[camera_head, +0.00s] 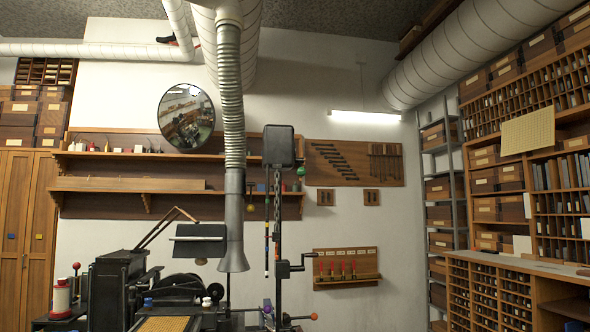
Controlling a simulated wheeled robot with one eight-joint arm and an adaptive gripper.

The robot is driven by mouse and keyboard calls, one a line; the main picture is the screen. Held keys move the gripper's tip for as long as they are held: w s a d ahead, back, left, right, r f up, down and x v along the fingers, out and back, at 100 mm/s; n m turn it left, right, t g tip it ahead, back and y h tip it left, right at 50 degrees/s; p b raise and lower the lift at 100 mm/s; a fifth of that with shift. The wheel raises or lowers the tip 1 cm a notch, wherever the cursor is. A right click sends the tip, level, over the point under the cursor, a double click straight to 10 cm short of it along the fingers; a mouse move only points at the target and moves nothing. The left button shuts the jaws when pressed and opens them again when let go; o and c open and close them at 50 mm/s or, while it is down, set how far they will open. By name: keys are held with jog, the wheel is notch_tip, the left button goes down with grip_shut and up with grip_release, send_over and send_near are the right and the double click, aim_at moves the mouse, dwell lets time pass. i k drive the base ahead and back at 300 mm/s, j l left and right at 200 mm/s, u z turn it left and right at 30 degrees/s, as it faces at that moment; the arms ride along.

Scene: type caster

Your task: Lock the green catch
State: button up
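I cannot make out a green catch for certain. Another small green piece (301,171) shows at the right end of the upper shelf. The dark casting machine (125,285) stands at the bottom, with a chain and a tall dark post rising from its right side. It has small coloured knobs, among them a purple one (267,309) and an orange one (314,316). Its lower part is cut off by the frame. My gripper is not in view.
A grey flue pipe (234,215) drops over the machine. A wooden rack with red-handled pieces (346,281) hangs on the wall. Wooden type cases with a counter (520,262) fill the right side. Wooden cabinets (25,230) stand at the left. The floor is out of view.

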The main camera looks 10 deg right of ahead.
aim_at(301, 171)
jog(key=l, duration=0.35)
jog(key=i+l+u, duration=0.1)
jog(key=i+l, duration=0.15)
jog(key=i+l+u, duration=0.1)
jog(key=i+l, duration=0.15)
jog(key=l, duration=0.15)
